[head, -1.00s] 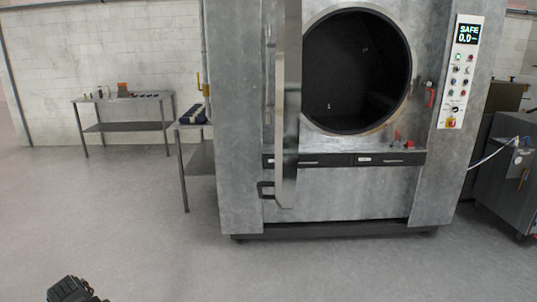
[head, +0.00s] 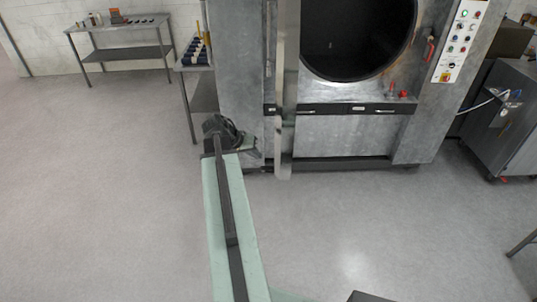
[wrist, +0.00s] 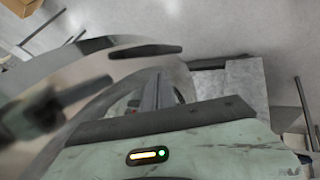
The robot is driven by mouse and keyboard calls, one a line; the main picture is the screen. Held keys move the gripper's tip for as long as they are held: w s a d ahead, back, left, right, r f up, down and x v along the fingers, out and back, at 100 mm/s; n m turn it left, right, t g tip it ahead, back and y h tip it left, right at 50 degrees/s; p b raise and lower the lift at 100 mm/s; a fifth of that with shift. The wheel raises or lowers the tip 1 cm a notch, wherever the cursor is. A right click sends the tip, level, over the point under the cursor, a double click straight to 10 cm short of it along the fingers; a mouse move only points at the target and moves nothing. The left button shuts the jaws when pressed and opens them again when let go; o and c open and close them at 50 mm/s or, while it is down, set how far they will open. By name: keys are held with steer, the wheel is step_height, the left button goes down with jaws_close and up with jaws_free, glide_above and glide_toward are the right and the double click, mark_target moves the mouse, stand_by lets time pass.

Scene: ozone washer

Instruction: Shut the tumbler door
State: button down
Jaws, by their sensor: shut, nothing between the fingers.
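The washer's tumbler door (head: 286,95) stands open, seen nearly edge-on in front of the machine. The round tumbler opening (head: 357,38) is dark and uncovered to its right. My gripper (head: 250,150) is shut and empty, low beside the left face of the door. The head view does not show clearly whether it touches the door. In the wrist view, the curved grey door (wrist: 105,62) fills the upper left, with a dark bar-shaped handle (wrist: 145,50) on it. A blurred dark part lies close to the camera at left.
A small side table (head: 204,97) with dark items stands left of the washer. A longer metal table (head: 130,52) is by the wall. The control panel (head: 462,42) is right of the opening, with a grey cabinet (head: 500,120) beyond.

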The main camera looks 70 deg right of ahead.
steer(key=b+x, duration=0.8)
steer(key=x, duration=0.2)
